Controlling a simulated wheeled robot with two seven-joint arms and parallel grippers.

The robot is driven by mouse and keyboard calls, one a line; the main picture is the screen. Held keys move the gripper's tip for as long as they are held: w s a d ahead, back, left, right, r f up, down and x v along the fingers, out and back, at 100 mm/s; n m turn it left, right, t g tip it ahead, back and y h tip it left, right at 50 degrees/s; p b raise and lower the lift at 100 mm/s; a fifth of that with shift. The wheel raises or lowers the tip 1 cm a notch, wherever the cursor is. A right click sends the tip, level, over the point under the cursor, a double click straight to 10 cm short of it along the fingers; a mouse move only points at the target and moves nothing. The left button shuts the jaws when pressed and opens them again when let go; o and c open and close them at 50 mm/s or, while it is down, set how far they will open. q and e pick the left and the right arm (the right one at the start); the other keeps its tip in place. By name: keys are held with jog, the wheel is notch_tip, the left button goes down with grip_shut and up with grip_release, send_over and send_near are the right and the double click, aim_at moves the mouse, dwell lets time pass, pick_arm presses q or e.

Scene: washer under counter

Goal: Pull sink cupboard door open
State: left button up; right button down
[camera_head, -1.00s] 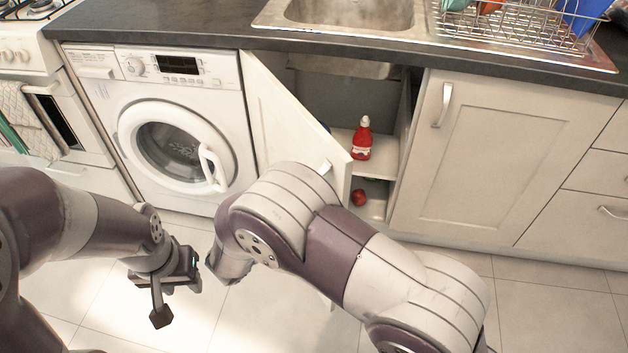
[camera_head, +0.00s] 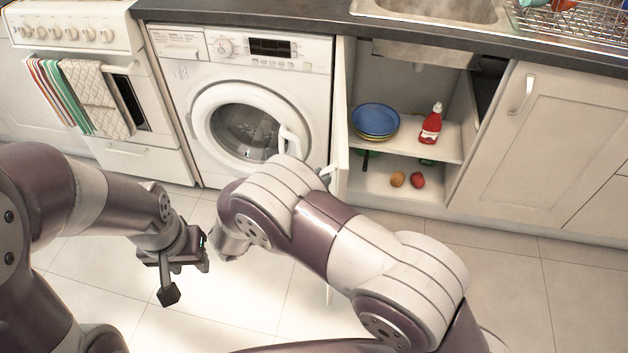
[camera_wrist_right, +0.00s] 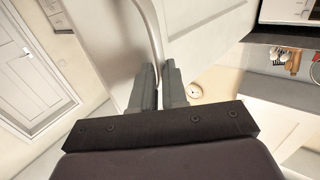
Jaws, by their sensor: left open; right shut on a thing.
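The white sink cupboard door (camera_head: 341,115) stands swung out, seen nearly edge-on beside the washing machine, and the cupboard behind it is open. Its handle (camera_head: 327,172) shows just above my right arm. In the right wrist view my right gripper (camera_wrist_right: 160,75) is shut on the pale curved handle (camera_wrist_right: 152,28) of the door (camera_wrist_right: 200,22). In the head view the right gripper is hidden behind its own arm. My left gripper (camera_head: 182,268) is open and empty above the floor, at lower left, away from the door.
The cupboard holds blue plates (camera_head: 376,120) and a red bottle (camera_head: 431,124) on its shelf (camera_head: 440,142), with a potato-like item (camera_head: 397,179) and a red item (camera_head: 417,180) below. The washing machine (camera_head: 290,75) stands left of the door. The tiled floor (camera_head: 520,290) at right is clear.

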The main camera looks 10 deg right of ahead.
pick_arm(q)
jog(key=shift+r, duration=0.15)
pick_arm(e)
jog(key=shift+w+a+r, duration=0.1)
jog(key=shift+w+r, duration=0.2)
jog(key=shift+r, duration=0.2)
jog(key=c, duration=1.4)
grip_release()
jog(key=shift+o, duration=1)
jog(key=shift+w+f, duration=0.25)
pick_arm(q)
jog(key=shift+w+d, duration=0.1)
jog(key=shift+w, duration=0.15)
pick_arm(e)
jog(key=shift+s+f, duration=0.1)
jog(key=shift+s, duration=0.05)
